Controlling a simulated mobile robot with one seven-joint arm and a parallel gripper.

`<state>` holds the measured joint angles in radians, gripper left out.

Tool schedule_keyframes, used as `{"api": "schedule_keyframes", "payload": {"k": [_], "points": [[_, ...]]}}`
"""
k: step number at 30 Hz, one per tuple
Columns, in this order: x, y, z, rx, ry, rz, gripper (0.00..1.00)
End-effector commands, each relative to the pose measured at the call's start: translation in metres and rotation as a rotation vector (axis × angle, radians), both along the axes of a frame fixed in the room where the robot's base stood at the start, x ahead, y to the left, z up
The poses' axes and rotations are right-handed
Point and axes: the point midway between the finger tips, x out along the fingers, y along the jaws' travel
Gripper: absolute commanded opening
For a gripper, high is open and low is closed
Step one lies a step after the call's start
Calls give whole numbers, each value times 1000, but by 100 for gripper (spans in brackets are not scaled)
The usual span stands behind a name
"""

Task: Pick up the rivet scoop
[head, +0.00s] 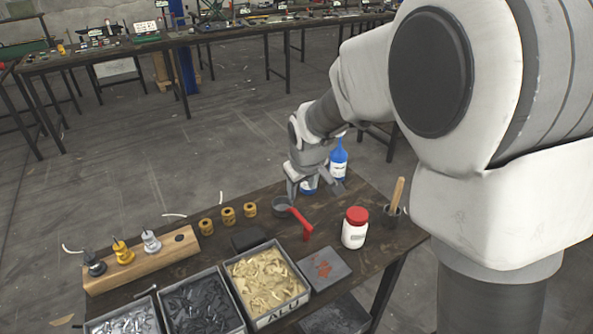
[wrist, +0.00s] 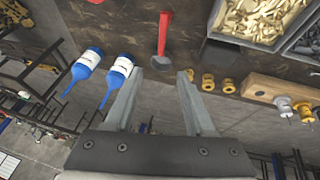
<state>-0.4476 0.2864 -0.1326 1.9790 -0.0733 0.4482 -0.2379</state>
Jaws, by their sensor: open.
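The rivet scoop has a grey cup (head: 281,204) and a red handle (head: 303,224). It lies on the dark wooden table, with the handle toward the front right. In the wrist view the red handle (wrist: 163,33) points up, and the cup (wrist: 160,63) is just beyond the fingertips. My gripper (head: 312,185) is open and empty, above the table's far edge and behind the scoop. In the wrist view its fingers (wrist: 160,74) stand apart, with the cup lined up with the gap between them. Whether they touch the scoop cannot be told.
Two blue-capped bottles (wrist: 102,71) stand close to my gripper; one (head: 338,160) shows at its right. Yellow spools (head: 228,215), a wooden block (head: 140,262) and rivet bins (head: 268,280) are left and front.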

Motion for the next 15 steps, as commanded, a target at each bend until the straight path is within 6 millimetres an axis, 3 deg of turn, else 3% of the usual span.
{"api": "schedule_keyframes", "payload": {"k": [5,15], "points": [[8,6,-16,-9,0,16,55],[33,10,-72,-9,2,15,55]]}}
